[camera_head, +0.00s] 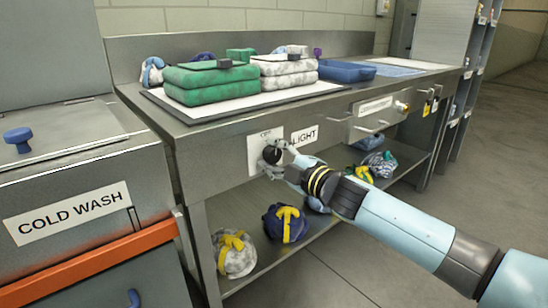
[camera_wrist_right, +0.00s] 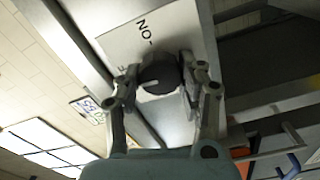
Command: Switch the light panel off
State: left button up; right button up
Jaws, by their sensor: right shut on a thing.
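The dark round knob (camera_head: 272,154) sits on a white plate (camera_head: 256,160) on the bench front, beside a sign reading LIGHT (camera_head: 304,135). My right gripper (camera_head: 277,158) is shut on the knob. In the right wrist view, the knob (camera_wrist_right: 158,74) is between the two fingers of my right gripper (camera_wrist_right: 156,82). A pale pointer line on it points left in that view. The plate (camera_wrist_right: 112,42) bears large letters. A bright white flat panel (camera_head: 225,111) lies on the bench under folded bags. My left gripper is out of view.
Green bags (camera_head: 210,82) and pale patterned bags (camera_head: 285,70) lie on the panel. A blue tray (camera_head: 345,71) stands to the right. Rolled bags (camera_head: 286,222) with yellow straps are on the shelf below. A COLD WASH unit (camera_head: 70,212) stands at left.

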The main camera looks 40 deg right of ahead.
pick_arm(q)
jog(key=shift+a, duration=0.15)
pick_arm(e)
jog(key=shift+f+n, duration=0.1)
jog(key=shift+n, duration=0.2)
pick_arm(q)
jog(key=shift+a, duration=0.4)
pick_arm(e)
jog(key=shift+n, duration=0.3)
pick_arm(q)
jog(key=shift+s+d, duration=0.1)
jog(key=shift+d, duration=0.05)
pick_arm(e)
jog(key=o, duration=0.8)
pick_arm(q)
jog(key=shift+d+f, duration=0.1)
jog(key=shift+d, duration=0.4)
pick_arm(e)
jog(key=o, duration=0.3)
